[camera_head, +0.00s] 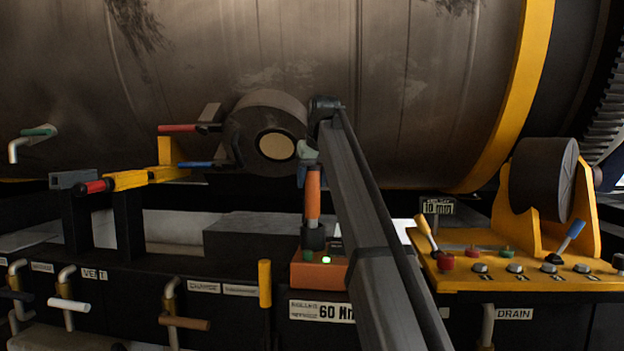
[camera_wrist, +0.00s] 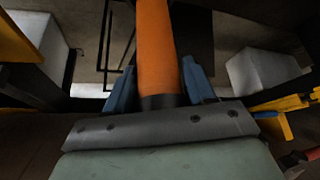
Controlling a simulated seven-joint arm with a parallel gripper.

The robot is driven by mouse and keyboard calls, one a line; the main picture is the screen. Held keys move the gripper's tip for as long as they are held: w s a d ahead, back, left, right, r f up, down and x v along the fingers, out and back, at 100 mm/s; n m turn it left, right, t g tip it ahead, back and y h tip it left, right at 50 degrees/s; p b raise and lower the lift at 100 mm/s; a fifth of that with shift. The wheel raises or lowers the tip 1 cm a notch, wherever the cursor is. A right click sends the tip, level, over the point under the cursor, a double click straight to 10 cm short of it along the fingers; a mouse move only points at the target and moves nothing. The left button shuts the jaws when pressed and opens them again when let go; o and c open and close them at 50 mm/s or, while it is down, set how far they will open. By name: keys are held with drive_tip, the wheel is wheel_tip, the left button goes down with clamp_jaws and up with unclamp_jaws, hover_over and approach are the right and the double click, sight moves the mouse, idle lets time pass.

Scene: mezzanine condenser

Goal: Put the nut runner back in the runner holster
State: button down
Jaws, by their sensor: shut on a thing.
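The nut runner (camera_head: 313,195) has an orange handle and stands roughly upright in the head view. My gripper (camera_head: 302,175) is at the top of this handle, with its blue fingers shut on it. In the wrist view the orange handle (camera_wrist: 158,50) runs between the two blue fingers (camera_wrist: 160,88), with a dark band near the grey palm plate. Below the handle a dark collar meets an orange box (camera_head: 318,273) with a lit green lamp. I cannot tell whether the collar belongs to the runner or the runner holster, nor whether the runner is seated. My arm covers the box's right side.
A large drum (camera_head: 380,60) fills the background. A yellow lever panel (camera_head: 540,277) stands at right. A yellow post (camera_head: 265,283) rises left of the orange box. Valve handles (camera_head: 68,304) line the lower left, below a yellow bar (camera_head: 128,180) with a red grip.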

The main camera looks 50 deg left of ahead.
drive_tip(key=shift+c, duration=2)
unclamp_jaws()
drive_tip(key=shift+f, duration=0.1)
drive_tip(key=shift+r, duration=0.2)
drive_tip(key=v, duration=1.2)
drive_tip(key=shift+d, duration=0.1)
drive_tip(key=shift+f, duration=0.1)
